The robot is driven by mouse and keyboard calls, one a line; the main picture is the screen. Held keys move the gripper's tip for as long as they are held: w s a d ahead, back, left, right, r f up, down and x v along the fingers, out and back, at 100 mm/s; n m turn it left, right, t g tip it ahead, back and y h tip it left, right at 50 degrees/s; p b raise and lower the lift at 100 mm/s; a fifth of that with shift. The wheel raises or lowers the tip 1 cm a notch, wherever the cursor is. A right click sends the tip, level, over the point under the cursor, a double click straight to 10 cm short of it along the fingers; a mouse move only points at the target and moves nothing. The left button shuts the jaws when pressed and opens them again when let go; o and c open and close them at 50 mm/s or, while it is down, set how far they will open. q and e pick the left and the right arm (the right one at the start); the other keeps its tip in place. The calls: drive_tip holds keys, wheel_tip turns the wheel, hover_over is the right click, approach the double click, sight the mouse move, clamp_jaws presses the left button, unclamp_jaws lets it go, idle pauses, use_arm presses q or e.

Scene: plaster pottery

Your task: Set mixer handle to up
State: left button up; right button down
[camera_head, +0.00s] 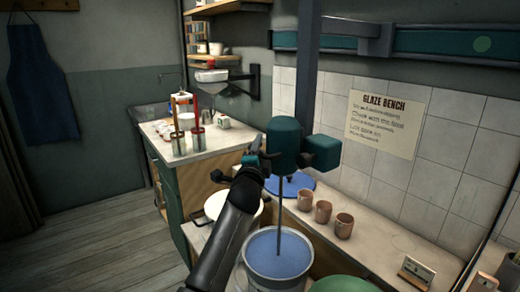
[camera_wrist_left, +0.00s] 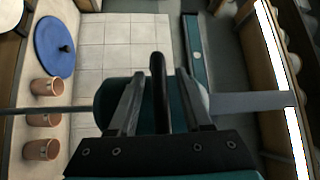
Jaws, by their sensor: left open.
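The mixer's teal head (camera_head: 284,138) hangs on a grey column above the glaze bucket (camera_head: 257,277). Its thin shaft reaches down into the blue glaze. My left gripper (camera_head: 264,161) is at the near side of the mixer head. In the left wrist view the dark mixer handle (camera_wrist_left: 158,82) stands between the two spread fingers of my left gripper (camera_wrist_left: 160,98), with gaps on both sides. The teal mixer head (camera_wrist_left: 108,98) shows behind the fingers. In the head view the handle is hard to tell apart from the gripper. My right gripper is not in view.
Several terracotta cups (camera_head: 344,226) stand on the bench right of the bucket. A blue lid (camera_head: 300,181) lies behind the shaft, and a white-topped round container (camera_head: 222,207) stands left. A green round thing (camera_head: 345,284) is at the bottom edge. A tiled wall (camera_head: 450,150) closes the back.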

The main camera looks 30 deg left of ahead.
use_arm(q)
drive_tip(key=shift+w+a, duration=0.2)
drive_tip(key=shift+w, duration=0.2)
drive_tip(key=shift+c, duration=0.3)
drive_tip(key=shift+r, duration=0.1)
clamp_jaws()
drive_tip(key=shift+r, duration=0.2)
idle(0.7)
